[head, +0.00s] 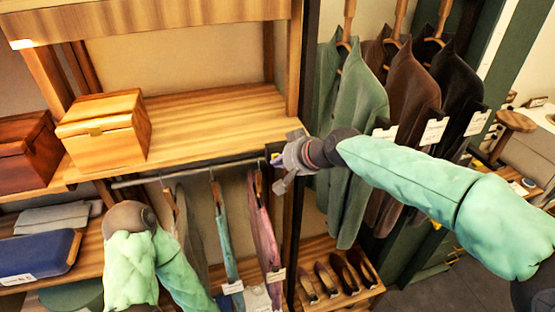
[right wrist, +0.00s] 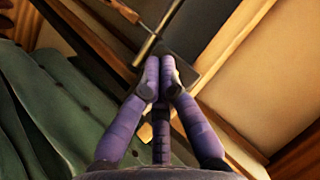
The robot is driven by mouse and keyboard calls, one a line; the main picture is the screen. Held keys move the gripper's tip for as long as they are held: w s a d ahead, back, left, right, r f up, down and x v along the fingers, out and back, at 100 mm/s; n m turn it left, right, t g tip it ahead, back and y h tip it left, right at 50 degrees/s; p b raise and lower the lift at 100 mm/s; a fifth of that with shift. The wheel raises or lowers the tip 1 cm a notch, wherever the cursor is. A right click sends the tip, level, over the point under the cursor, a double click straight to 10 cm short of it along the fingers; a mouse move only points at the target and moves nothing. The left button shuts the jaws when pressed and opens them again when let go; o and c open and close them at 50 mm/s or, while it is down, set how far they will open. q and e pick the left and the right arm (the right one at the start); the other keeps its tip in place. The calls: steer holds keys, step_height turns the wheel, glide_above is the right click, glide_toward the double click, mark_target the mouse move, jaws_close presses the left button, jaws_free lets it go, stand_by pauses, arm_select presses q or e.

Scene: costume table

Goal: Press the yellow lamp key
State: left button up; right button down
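A small yellow patch (head: 275,156), which looks like the yellow lamp key, shows at the right end of the dark strip under the wooden shelf. It is partly covered by my right gripper. My right gripper (head: 277,162) is right at that strip in the head view, with its fingertips beside or in front of the patch. I cannot tell whether they touch it. In the right wrist view, the purple fingers (right wrist: 160,75) are together and hold nothing, in front of a dark panel (right wrist: 196,32). The key cannot be made out there. My left gripper is out of view.
A light wooden box (head: 103,135) stands on the shelf (head: 210,120). Clothes hang on a rail (head: 190,172) below it. Jackets, including a green one (head: 350,100), hang at the right near my right arm. Shoes (head: 327,279) stand on a low shelf.

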steer(key=shift+s, duration=0.1)
steer(key=shift+s+d, duration=0.15)
steer(key=shift+s, duration=0.1)
steer(key=s, duration=0.2)
steer(key=s+d+b, duration=0.1)
steer(key=s+b, duration=0.1)
steer(key=s, duration=0.1)
steer(key=shift+s+d, duration=0.35)
steer(key=shift+d, duration=0.05)
stand_by(0.3)
